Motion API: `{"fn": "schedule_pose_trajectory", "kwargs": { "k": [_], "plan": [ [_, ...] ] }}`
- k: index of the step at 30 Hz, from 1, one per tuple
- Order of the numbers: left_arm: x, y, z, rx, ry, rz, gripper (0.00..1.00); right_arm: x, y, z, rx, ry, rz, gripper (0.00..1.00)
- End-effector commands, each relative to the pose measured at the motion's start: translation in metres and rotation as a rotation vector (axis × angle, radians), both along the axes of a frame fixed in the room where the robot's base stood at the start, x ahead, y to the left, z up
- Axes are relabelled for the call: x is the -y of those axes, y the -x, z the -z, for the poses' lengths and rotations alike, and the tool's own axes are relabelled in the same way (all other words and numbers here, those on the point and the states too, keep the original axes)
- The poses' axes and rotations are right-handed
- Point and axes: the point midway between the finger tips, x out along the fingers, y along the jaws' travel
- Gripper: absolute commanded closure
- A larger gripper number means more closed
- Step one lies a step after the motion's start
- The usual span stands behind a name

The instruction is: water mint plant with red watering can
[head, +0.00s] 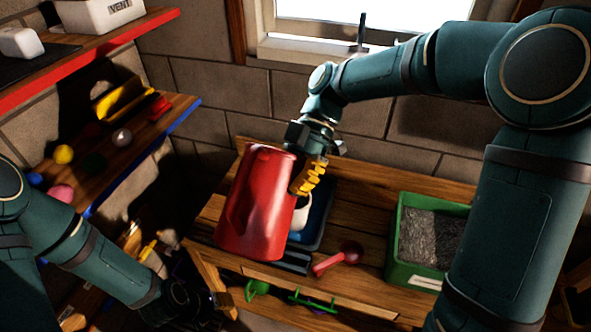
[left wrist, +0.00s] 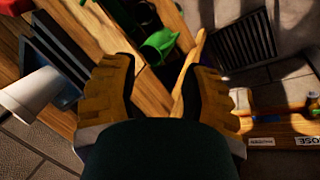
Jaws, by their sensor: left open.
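The red watering can (head: 252,210) is at the left part of the wooden bench in the head view, leaning slightly. My right gripper (head: 308,178) has its yellow fingers at the can's right side and appears shut on it; the grip is partly hidden. I cannot tell whether the can touches the bench. A white pot or cup (head: 301,213) is partly hidden behind the can; it also shows in the left wrist view (left wrist: 30,93). I see no mint leaves. My left gripper (left wrist: 160,95) is open, its fingers on either side of a thin wooden edge by an open drawer.
The open drawer (head: 330,300) holds green tools (left wrist: 158,45). A red scoop (head: 341,258) lies on the bench beside a blue tray (head: 318,222). A green bin (head: 399,255) of grey material stands right. Shelves (head: 120,150) with small items are at left.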

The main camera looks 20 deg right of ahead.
Motion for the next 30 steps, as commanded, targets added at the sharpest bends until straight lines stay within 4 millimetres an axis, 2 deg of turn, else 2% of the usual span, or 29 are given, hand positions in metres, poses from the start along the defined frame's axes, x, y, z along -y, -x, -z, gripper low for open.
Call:
{"fn": "schedule_pose_trajectory", "kwargs": {
  "k": [4,6,19,30],
  "plan": [
    [-0.006,-0.011,-0.005,0.03,0.005,-0.02,0.53,-0.001,0.0,0.001,0.007,0.003,-0.001,1.0],
    [-0.004,-0.009,0.008,0.025,0.003,-0.016,0.53,-0.002,0.003,0.009,0.034,0.021,-0.001,1.0],
    [-0.002,-0.009,0.056,0.02,-0.006,-0.017,0.53,-0.008,0.012,0.039,0.179,0.122,-0.002,1.0],
    [0.001,0.003,0.094,-0.007,0.001,0.006,0.53,-0.014,0.021,0.066,0.318,0.217,-0.005,1.0]
  ]
}}
